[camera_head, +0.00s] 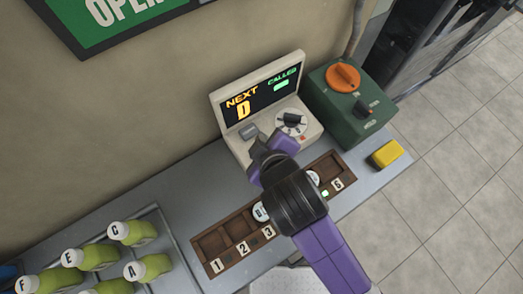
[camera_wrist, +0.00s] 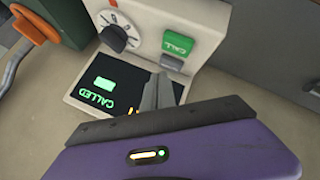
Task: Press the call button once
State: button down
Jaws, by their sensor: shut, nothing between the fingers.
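The cream console (camera_head: 234,143) stands on the counter with a tilted screen reading NEXT, D and CALLED, with a green bar under CALLED. In the wrist view, a green part marked CALL (camera_wrist: 177,45) sits on its panel, with a grey block (camera_wrist: 171,64) beside it. The grey block also shows in the head view (camera_head: 248,131), while my gripper hides the green part there. My gripper (camera_head: 258,152) is shut and empty over the console. In the wrist view, its fingertips (camera_wrist: 160,77) appear close to the grey block; I cannot tell whether they touch.
A dial (camera_head: 291,121) sits on the console's right. A green box with an orange knob (camera_head: 343,78) stands to the right. A yellow block (camera_head: 386,153) lies near the counter's right end. A numbered wooden rack (camera_head: 212,266) lies in front, and lettered bottles (camera_head: 128,232) stand at left.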

jog(key=shift+f+b, duration=0.5)
jog(key=shift+f, duration=1.1)
jog(key=shift+f, duration=0.1)
dwell(0.7)
jog(key=shift+f, duration=0.3)
jog(key=shift+f, duration=0.55)
dwell(0.9)
jog(key=shift+r, duration=0.1)
jog(key=shift+r+p, duration=0.85)
jog(key=shift+p, duration=0.15)
notch_tip(320, 180, up, 5)
jog(key=p, duration=0.5)
jog(key=shift+r, duration=0.1)
